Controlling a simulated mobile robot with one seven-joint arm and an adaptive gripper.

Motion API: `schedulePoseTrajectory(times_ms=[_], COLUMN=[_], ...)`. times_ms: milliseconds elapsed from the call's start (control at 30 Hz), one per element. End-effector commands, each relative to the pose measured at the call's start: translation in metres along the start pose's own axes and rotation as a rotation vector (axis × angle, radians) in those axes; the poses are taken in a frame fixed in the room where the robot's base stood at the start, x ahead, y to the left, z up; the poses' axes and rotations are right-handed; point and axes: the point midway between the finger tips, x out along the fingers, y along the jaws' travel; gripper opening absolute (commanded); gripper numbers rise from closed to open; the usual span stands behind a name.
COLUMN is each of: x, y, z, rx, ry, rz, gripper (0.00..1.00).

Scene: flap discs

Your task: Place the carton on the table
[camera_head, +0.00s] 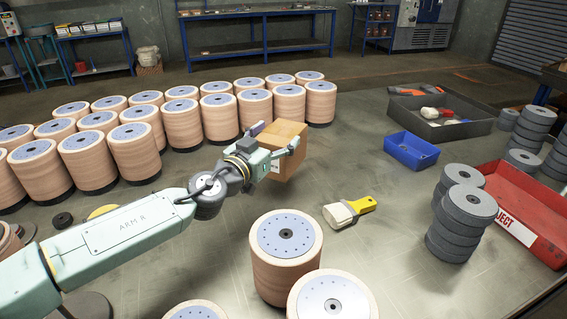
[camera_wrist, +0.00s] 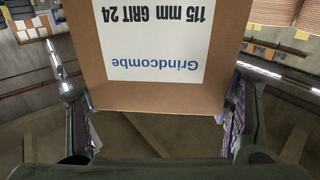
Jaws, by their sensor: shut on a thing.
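The carton (camera_head: 283,136) is a brown cardboard box near the middle of the head view. My gripper (camera_head: 274,141) is shut on it, with a finger on either side. In the wrist view the carton (camera_wrist: 155,85) fills the upper middle between the two fingers (camera_wrist: 160,120). Its white label reads "Grindcombe 115 mm GRIT 24" and appears upside down. The table (camera_head: 400,205) is a wide grey metal top below. I cannot tell for certain whether the carton's underside touches it.
Rows of tall disc stacks (camera_head: 134,150) stand at the left and behind. A brush (camera_head: 348,211) lies right of the carton. A blue bin (camera_head: 411,151), grey tray (camera_head: 440,125), grey disc stacks (camera_head: 462,225) and red tray (camera_head: 525,215) are at the right. Bare table surrounds the brush.

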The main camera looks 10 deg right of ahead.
Motion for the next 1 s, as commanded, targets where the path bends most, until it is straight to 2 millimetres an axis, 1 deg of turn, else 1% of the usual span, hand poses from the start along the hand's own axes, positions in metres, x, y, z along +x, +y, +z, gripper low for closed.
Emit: schedulePoseTrajectory(times_ms=[133, 367, 633, 767, 1000], x=[0.0, 0.0, 0.0, 0.0, 0.0], y=[0.0, -0.001, 0.0, 0.0, 0.0], z=[0.015, 0.03, 0.059, 0.065, 0.065], rx=[-0.001, 0.0, 0.0, 0.003, 0.004], ry=[0.006, 0.005, 0.005, 0.005, 0.004], rz=[-0.001, -0.002, -0.001, -0.001, -0.001], gripper=[0.11, 0.11, 0.11, 0.11, 0.11])
